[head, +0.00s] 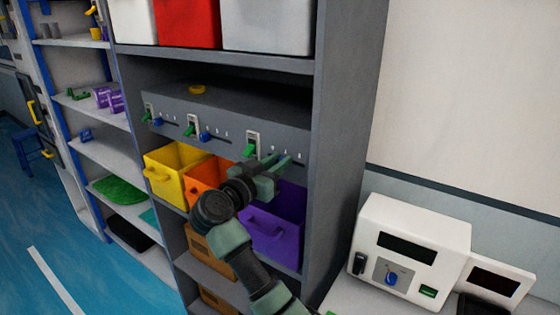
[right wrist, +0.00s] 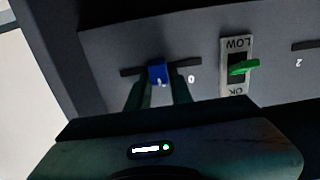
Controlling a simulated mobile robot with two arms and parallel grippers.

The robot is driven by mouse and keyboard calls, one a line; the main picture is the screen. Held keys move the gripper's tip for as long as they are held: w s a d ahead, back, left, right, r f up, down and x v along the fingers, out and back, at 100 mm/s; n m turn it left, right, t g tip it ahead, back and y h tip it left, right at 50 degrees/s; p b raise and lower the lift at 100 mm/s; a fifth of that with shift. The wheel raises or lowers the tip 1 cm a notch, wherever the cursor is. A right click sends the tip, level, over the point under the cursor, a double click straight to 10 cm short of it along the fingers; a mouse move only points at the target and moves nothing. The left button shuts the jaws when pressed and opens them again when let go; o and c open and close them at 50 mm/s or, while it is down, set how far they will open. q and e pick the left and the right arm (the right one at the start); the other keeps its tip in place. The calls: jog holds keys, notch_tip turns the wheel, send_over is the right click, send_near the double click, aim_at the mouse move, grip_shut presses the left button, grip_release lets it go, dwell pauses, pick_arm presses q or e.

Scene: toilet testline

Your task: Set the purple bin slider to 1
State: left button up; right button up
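The purple bin (head: 275,235) sits on the shelf under the grey control panel (head: 180,112). In the right wrist view, which is upside down, a blue slider knob (right wrist: 158,72) stands near the middle of its dark slot (right wrist: 187,63). A "0" mark lies to its right; a small white mark just below the knob is too small to read. My right gripper (head: 280,164) is at the panel above the purple bin. In the right wrist view its fingers (right wrist: 158,92) stand either side of the knob, with a gap between them. My left gripper is not in view.
A green switch (right wrist: 243,67) marked LOW and OK sits beside the slider. Yellow (head: 172,170) and orange (head: 210,176) bins stand left of the purple one. The cabinet's side wall (head: 345,140) is close on the right, with a white machine (head: 410,250) beyond it.

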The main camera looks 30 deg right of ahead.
jog(key=o, duration=0.3)
jog(key=shift+w+a, duration=0.15)
jog(key=shift+w, duration=0.1)
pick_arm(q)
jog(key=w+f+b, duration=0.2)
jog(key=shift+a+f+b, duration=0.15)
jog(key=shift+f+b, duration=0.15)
pick_arm(e)
jog(key=v, duration=0.7)
jog(key=shift+s+a, duration=0.25)
jog(key=shift+a, duration=0.05)
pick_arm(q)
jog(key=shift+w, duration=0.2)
